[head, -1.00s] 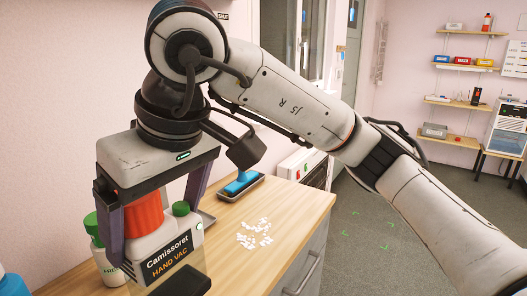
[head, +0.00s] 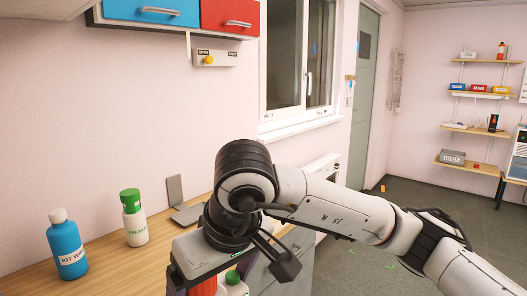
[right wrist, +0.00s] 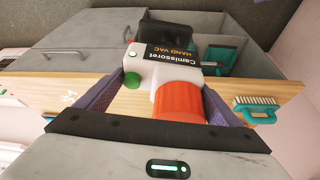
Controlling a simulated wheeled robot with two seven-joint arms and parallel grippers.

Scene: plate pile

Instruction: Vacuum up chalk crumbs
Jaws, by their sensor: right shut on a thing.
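My right gripper (right wrist: 165,85) is shut on the hand vac (right wrist: 185,55), a white body with an orange-red part, a green button and a black label. Its purple fingers are on either side of the orange-red part. In the head view the hand vac (head: 236,286) shows only in part at the bottom edge, below my right wrist. My left gripper is not in view.
A blue bottle (head: 68,248) and a green-capped bottle (head: 134,222) stand on the counter at left. A grey upright piece (head: 175,190) stands behind my wrist. A brush (right wrist: 255,106) lies on the counter in the right wrist view. Blue and red cabinets (head: 150,12) hang above.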

